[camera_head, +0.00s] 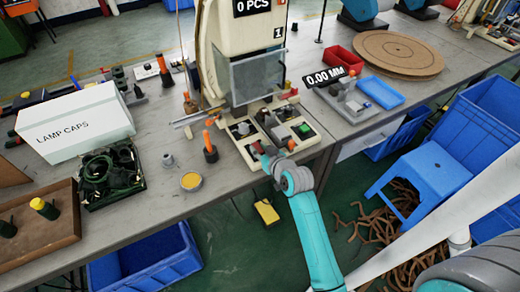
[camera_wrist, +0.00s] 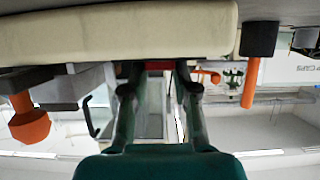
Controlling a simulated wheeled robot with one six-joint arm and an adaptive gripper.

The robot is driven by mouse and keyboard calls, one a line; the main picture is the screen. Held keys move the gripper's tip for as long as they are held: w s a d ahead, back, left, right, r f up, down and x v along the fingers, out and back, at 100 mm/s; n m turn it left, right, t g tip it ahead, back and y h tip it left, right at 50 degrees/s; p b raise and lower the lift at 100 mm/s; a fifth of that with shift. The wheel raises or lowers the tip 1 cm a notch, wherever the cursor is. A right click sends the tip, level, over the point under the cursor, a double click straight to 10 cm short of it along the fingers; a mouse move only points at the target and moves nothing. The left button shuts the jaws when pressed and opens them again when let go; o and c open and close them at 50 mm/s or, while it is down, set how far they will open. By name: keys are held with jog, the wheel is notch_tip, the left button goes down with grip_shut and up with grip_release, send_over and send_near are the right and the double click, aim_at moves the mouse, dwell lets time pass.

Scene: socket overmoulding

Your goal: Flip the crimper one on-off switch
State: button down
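The crimper (camera_head: 229,30) is a tall beige machine on the workbench, with signs reading "0 PCS" and "1". Its beige base (camera_head: 252,150) carries a grey knob (camera_head: 243,129), a green button (camera_head: 304,128) and dark panels. I cannot tell which part is the on-off switch. My gripper (camera_head: 262,150) is at the front edge of this base. In the wrist view my gripper (camera_wrist: 158,85) has its two fingers apart with a visible gap. Their tips reach the underside of a beige slab (camera_wrist: 120,32), where small red parts show. Contact cannot be judged.
A LAMP CAPS box (camera_head: 75,122), a green-black part tray (camera_head: 110,192) and an orange-handled tool (camera_head: 209,147) stand left of the crimper. A caliper stand (camera_head: 347,101), red tray (camera_head: 340,60) and blue tray (camera_head: 381,92) are right. A blue stool (camera_head: 432,170) stands on the floor.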

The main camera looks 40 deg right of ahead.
jog(key=shift+w+r, duration=0.1)
jog(key=shift+w+d+r+g+y, duration=0.15)
jog(key=shift+g+y, duration=0.1)
jog(key=shift+g, duration=0.5)
jog(key=shift+w+a+r+g+y, duration=0.1)
jog(key=shift+g+y, duration=0.15)
jog(key=shift+g, duration=1.4)
jog(key=c, duration=0.9)
grip_release()
jog(key=shift+d, duration=0.1)
jog(key=v, duration=1.2)
jog(key=shift+d, duration=0.2)
